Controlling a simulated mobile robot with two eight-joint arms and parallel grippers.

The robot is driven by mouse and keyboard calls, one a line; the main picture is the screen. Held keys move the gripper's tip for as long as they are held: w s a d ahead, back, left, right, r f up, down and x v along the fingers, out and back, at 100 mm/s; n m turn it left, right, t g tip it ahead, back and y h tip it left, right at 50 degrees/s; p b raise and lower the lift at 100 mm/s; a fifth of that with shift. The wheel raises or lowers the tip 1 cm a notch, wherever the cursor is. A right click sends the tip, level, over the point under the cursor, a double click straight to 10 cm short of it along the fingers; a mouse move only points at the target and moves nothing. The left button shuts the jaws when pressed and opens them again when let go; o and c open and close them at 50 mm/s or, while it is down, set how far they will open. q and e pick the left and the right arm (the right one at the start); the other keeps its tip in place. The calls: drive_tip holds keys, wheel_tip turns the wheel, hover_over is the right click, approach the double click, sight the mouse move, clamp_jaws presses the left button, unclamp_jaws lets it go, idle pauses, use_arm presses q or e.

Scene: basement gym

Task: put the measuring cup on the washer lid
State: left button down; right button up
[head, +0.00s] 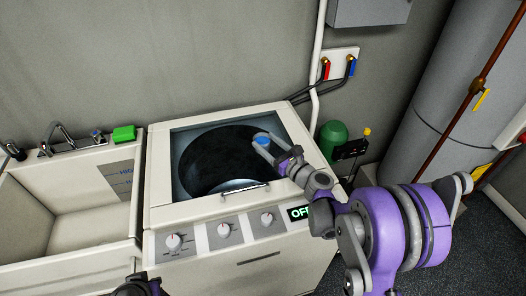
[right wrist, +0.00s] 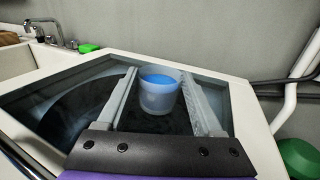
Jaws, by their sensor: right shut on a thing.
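The measuring cup (right wrist: 160,97) is a small translucent cup with blue inside. In the right wrist view it sits upright between the two fingers of my right gripper (right wrist: 163,100). In the head view my right gripper (head: 272,146) is shut on the cup, whose blue top (head: 262,139) shows between the fingertips. Gripper and cup are over the right part of the washer lid (head: 196,150), a dark glass panel in a pale frame with a bar handle at the front. The lid looks closed. Whether the cup touches the glass I cannot tell. My left gripper's fingers do not show.
The washer's front panel has knobs (head: 223,230) and an OFF display (head: 299,213). A sink (head: 92,208) with a green sponge (head: 124,134) stands to the left. Hoses and valves (head: 338,68) are behind. A green bottle (head: 333,133) stands right of the washer. The lid's left part is clear.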

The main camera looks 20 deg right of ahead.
wheel_tip(320, 180, down, 4)
drive_tip(key=shift+w+f, duration=0.1)
drive_tip(key=shift+a, duration=0.1)
drive_tip(key=shift+f, duration=0.1)
drive_tip(key=o, duration=1)
drive_tip(key=shift+f+b, duration=0.15)
drive_tip(key=shift+b, duration=0.15)
drive_tip(key=o, duration=0.5)
drive_tip(key=shift+c, duration=0.2)
